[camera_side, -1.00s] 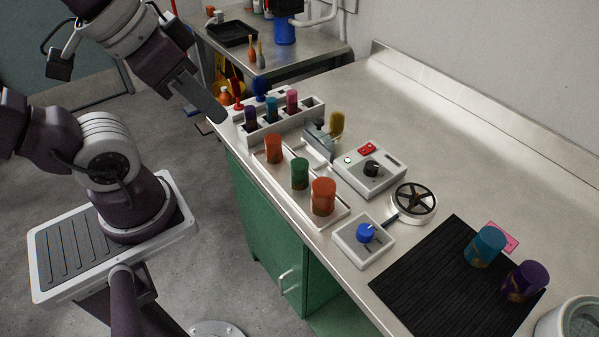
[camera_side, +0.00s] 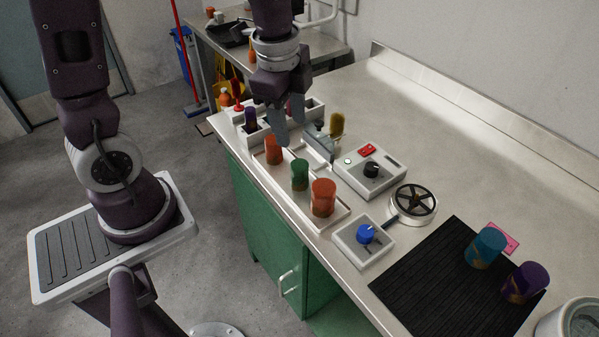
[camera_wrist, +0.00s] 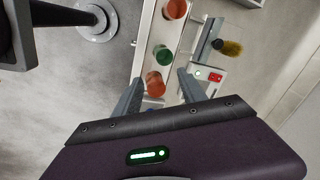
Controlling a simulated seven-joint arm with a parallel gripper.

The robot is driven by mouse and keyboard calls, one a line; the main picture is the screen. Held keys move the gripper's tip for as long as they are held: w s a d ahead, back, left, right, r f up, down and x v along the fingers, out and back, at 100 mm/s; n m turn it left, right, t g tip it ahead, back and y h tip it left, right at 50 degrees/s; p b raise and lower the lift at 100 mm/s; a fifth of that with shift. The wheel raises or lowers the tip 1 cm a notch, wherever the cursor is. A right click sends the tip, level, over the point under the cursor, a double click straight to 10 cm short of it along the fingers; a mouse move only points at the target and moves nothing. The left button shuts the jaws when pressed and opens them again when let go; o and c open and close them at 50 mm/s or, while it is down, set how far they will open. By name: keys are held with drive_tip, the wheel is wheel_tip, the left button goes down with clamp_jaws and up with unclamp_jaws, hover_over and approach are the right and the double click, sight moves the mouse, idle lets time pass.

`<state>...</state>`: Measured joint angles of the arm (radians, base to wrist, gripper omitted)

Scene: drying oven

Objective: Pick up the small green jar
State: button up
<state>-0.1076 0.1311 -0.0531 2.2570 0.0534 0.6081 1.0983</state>
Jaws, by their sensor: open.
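The small green jar (camera_side: 300,174) stands upright in the white tray (camera_side: 330,222), between two orange-red jars. In the wrist view the green jar (camera_wrist: 162,55) lies ahead of the fingertips, in the middle of the row. My gripper (camera_side: 289,138) is open and empty, above the tray and a little behind the green jar in the side view. In the wrist view its two fingers (camera_wrist: 158,88) are apart, with one orange-red jar showing between and below them. The gripper does not touch the green jar.
Orange-red jars (camera_side: 323,198) and (camera_side: 273,150) flank the green jar closely. A rack (camera_side: 252,138) with colored-top items stands behind. A control box (camera_side: 369,172), a valve wheel (camera_side: 413,202) and a blue-knob box (camera_side: 362,243) sit to the right.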

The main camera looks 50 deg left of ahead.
sight(299, 164)
drive_tip(key=w+f+m, duration=0.1)
drive_tip(key=f, duration=0.2)
drive_tip(key=w+f+m+g, duration=0.1)
drive_tip(key=f+m, duration=0.1)
drive_tip(key=f, duration=0.1)
drive_tip(key=w+f+m, duration=0.1)
drive_tip(key=f+m, duration=0.1)
drive_tip(key=f, duration=0.1)
drive_tip(key=shift+a+g, duration=0.3)
drive_tip(key=shift+a, duration=0.1)
drive_tip(key=f, duration=0.7)
drive_tip(key=shift+a+f, duration=0.1)
drive_tip(key=shift+a, duration=0.15)
clamp_jaws()
drive_tip(key=r, duration=0.9)
drive_tip(key=shift+w+a+r, duration=0.1)
drive_tip(key=shift+w+r, duration=0.25)
drive_tip(key=shift+r, duration=0.05)
drive_tip(key=w+a+r, duration=0.1)
drive_tip(key=w+a, duration=0.1)
drive_tip(key=w, duration=0.3)
drive_tip(key=w+a+r, duration=0.1)
drive_tip(key=w+a, duration=0.1)
drive_tip(key=w, duration=0.3)
drive_tip(key=w+a+r, duration=0.1)
drive_tip(key=w, duration=0.4)
drive_tip(key=shift+a+r, duration=0.3)
drive_tip(key=shift+a, duration=0.1)
drive_tip(key=shift+f, duration=1.4)
